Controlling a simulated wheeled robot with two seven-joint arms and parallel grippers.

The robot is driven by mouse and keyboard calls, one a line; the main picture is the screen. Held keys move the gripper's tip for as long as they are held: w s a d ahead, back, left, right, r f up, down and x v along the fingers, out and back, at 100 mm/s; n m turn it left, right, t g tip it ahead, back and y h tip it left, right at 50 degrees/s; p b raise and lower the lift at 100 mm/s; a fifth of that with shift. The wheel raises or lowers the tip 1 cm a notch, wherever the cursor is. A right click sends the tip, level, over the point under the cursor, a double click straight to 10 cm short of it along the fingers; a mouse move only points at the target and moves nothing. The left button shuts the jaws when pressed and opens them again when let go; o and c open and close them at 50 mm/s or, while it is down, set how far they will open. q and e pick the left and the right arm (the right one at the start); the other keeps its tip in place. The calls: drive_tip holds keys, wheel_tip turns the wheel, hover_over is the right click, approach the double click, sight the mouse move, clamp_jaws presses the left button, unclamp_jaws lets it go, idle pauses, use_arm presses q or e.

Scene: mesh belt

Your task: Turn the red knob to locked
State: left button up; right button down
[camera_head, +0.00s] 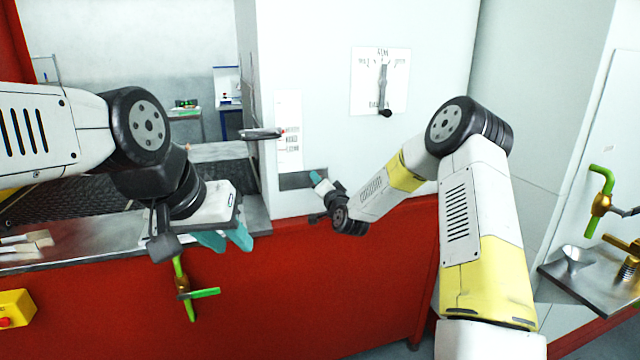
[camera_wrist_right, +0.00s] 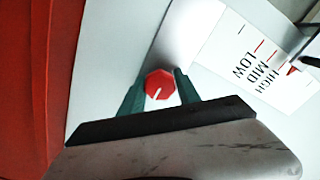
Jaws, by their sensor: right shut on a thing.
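The red knob (camera_wrist_right: 159,84) shows in the right wrist view as a small faceted knob with a short white mark on its face. It sits on a grey metallic plate; I see no locked label by it. My right gripper (camera_wrist_right: 160,92) has its teal fingers on both sides of the knob, shut on it. In the head view my right gripper (camera_head: 318,178) is at the pale wall panel above the red base, and the knob is hidden there. My left gripper (camera_head: 226,240) is open and empty in front of the red base, fingers pointing down.
A dark lever (camera_head: 262,134) sticks out left of a LOW/MID/HIGH label (camera_head: 289,132). A lever dial (camera_head: 380,82) is higher on the wall. Green-handled valves (camera_head: 186,292) hang below my left gripper and at the right (camera_head: 600,203). A yellow box (camera_head: 14,309) is lower left.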

drive_tip(key=shift+f, duration=0.15)
idle(0.4)
drive_tip(key=c, duration=0.9)
unclamp_jaws()
drive_tip(key=shift+o, duration=0.2)
drive_tip(key=v, duration=0.8)
